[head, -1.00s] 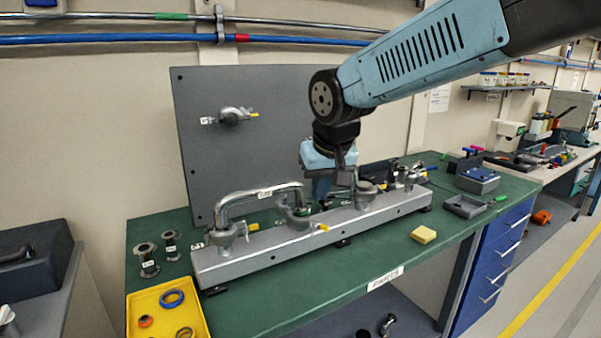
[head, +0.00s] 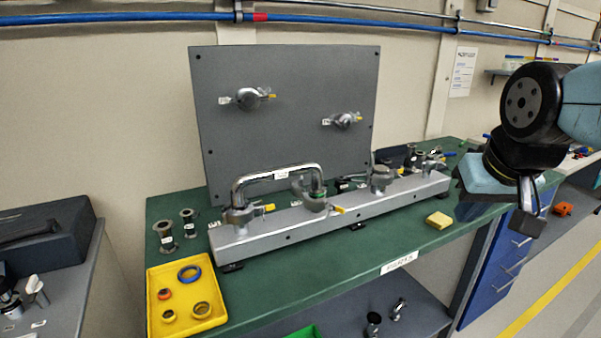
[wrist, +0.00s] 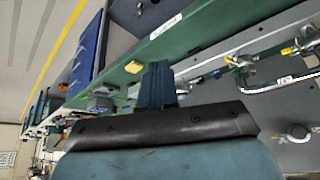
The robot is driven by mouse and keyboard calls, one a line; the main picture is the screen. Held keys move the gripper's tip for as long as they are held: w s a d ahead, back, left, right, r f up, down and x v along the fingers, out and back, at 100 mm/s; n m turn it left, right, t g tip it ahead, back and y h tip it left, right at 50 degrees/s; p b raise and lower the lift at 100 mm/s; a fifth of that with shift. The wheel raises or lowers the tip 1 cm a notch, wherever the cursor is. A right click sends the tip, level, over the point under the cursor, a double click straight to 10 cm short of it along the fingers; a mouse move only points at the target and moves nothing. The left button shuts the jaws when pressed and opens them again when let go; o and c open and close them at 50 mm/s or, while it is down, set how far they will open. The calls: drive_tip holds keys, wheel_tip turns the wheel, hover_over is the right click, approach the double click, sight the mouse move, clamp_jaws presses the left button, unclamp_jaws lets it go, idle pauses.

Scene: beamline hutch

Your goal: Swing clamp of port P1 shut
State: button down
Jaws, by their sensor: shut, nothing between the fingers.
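A grey manifold rail (head: 330,215) on the green bench carries a row of ports with clamps. A left clamp (head: 240,214) and a middle clamp (head: 318,203), both with yellow-tipped levers, sit at the ends of a bent steel pipe (head: 275,173). Another port (head: 381,180) stands right of them on the rail. Two more clamped ports, an upper-left one (head: 249,98) and a right one (head: 345,120), are on the upright grey panel. The small labels are unreadable, so I cannot tell which is P1. My gripper (head: 528,208) is shut and empty, right of the rail and apart from it; its fingers also show in the wrist view (wrist: 157,72).
A yellow tray (head: 215,328) with rings and two metal spools (head: 165,236) are at the bench's left. A yellow block (head: 438,220) lies near the front edge. Blue drawers (head: 495,268) stand below my gripper. The bench front is mostly clear.

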sight(251, 214)
drive_tip(key=w+a+n+g+y, duration=0.1)
drive_tip(key=w+a+n, duration=0.2)
drive_tip(key=w+a, duration=0.95)
drive_tip(key=a+f+n+y, duration=0.1)
drive_tip(key=a+f+n, duration=0.15)
drive_tip(key=a, duration=1.65)
drive_tip(key=shift+m+g, duration=0.25)
drive_tip(key=shift+g, duration=0.05)
drive_tip(key=shift+w+a+f, duration=0.5)
drive_tip(key=shift+w+f, duration=0.6)
drive_tip(key=shift+f, duration=0.45)
drive_tip(key=shift+w+a+f, duration=0.5)
drive_tip(key=shift+w+f, duration=0.65)
drive_tip(key=shift+f, duration=0.45)
drive_tip(key=shift+w+a+f, duration=0.5)
drive_tip(key=shift+w+f, duration=0.6)
drive_tip(key=shift+f, duration=0.45)
drive_tip(key=shift+w+a+r, duration=0.1)
drive_tip(key=shift+w+a, duration=0.1)
drive_tip(key=shift+w, duration=0.3)
drive_tip(key=shift+w+a, duration=0.15)
drive_tip(key=shift+w, duration=0.35)
